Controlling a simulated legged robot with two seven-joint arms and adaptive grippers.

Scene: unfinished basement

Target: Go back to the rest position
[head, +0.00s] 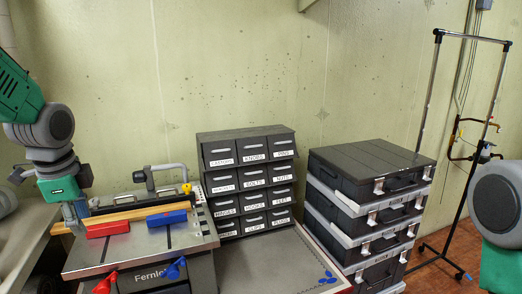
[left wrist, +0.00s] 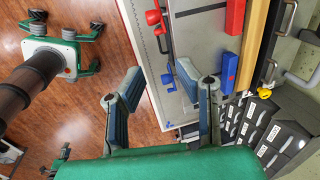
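My left gripper (head: 74,216) points down at the left of the head view, at the left end of the workbench (head: 85,262). In the left wrist view its two fingers (left wrist: 159,74) are spread apart with nothing between them. A red block (head: 108,229) and a blue block (head: 167,218) lie on the bench top beside a wooden strip (head: 130,212). My right arm shows only in part at the right edge of the head view; its gripper is out of the frame.
A dark drawer cabinet (head: 247,134) with labelled drawers stands behind a grey surface (head: 280,268) holding small blue pieces (head: 327,277). Stacked black cases (head: 372,165) stand right of it. A metal rack (head: 430,100) is farther right. Wooden floor (left wrist: 100,110) shows in the left wrist view.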

